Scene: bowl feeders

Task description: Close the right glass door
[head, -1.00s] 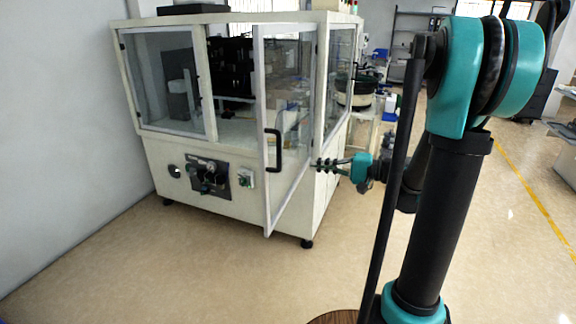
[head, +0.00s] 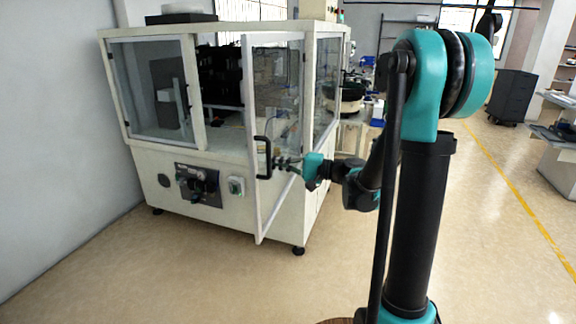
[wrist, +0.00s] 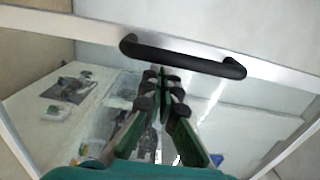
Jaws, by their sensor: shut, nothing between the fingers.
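The right glass door (head: 248,150) of the white machine cabinet stands swung open toward me in the head view, hinged at its right side. Its black handle (head: 263,158) is on the free edge; in the wrist view the handle (wrist: 183,57) lies across the upper middle of the pale frame. My gripper (head: 277,163) is at the right of the handle in the head view. In the wrist view my gripper (wrist: 163,75) has its fingertips together and empty, just below the handle over the glass. Whether it touches the door I cannot tell.
The left glass door (head: 152,92) of the cabinet looks shut. A control panel (head: 198,184) is on the cabinet front below it. A wall stands at the left. The floor (head: 150,270) in front is clear. A grey cabinet (head: 512,97) is at the back right.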

